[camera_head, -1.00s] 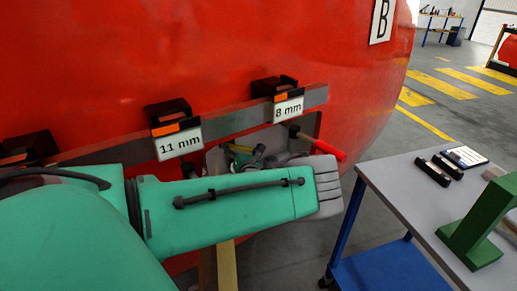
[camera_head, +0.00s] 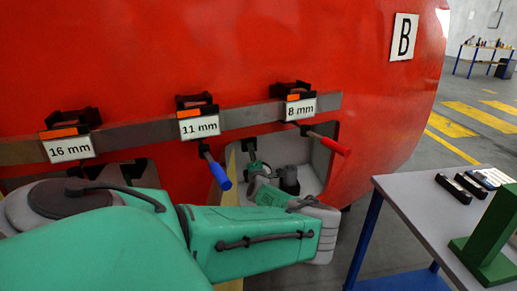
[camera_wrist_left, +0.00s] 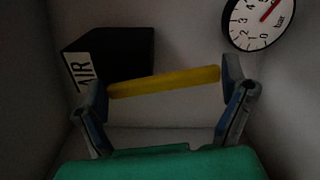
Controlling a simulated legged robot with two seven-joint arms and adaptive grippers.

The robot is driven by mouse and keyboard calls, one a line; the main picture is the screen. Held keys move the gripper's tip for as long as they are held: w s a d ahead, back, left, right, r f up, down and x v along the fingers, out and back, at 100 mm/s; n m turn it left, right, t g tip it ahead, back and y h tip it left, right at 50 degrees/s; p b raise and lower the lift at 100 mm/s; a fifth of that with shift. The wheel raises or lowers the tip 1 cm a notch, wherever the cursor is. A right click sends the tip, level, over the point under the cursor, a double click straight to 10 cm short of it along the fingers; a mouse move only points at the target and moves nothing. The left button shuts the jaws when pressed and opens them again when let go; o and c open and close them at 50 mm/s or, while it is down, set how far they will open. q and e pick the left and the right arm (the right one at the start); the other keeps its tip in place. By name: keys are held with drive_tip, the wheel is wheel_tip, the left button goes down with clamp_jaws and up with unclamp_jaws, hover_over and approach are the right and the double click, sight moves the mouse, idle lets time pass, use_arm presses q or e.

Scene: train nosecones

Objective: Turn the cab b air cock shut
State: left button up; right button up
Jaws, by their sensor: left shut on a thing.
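In the left wrist view a yellow bar handle (camera_wrist_left: 150,84) lies nearly level, its right end slightly higher. A dark box with a label reading "AIR" (camera_wrist_left: 80,72) is behind its left end. My left gripper (camera_wrist_left: 165,81) has one finger at each end of the handle and is shut on it. In the head view my left gripper (camera_head: 262,188) is inside the grey recess (camera_head: 312,180) of the red nosecone (camera_head: 230,50). The handle cannot be made out there. My right gripper is not in view. A plate marked "B" (camera_head: 403,37) is on the nosecone.
A pressure gauge (camera_wrist_left: 258,22) is close to the right finger. Red-handled (camera_head: 328,144) and blue-handled (camera_head: 216,170) tools hang under the rail (camera_head: 245,115) with size labels. A grey table (camera_head: 400,190) with a green block (camera_head: 490,245) stands at the right.

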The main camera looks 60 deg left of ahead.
use_arm(q)
drive_tip(key=shift+s+a+r+m, duration=0.1)
drive_tip(key=shift+s+a+m, duration=0.4)
drive_tip(key=shift+m, duration=0.6)
drive_tip(key=shift+s, duration=0.15)
drive_tip(key=o, duration=1.4)
drive_tip(key=v, duration=0.7)
drive_tip(key=f+v, duration=0.1)
drive_tip(key=v, duration=0.3)
drive_tip(key=shift+s+d, duration=0.1)
drive_tip(key=shift+d+r, duration=0.1)
drive_tip(key=shift+d, duration=0.15)
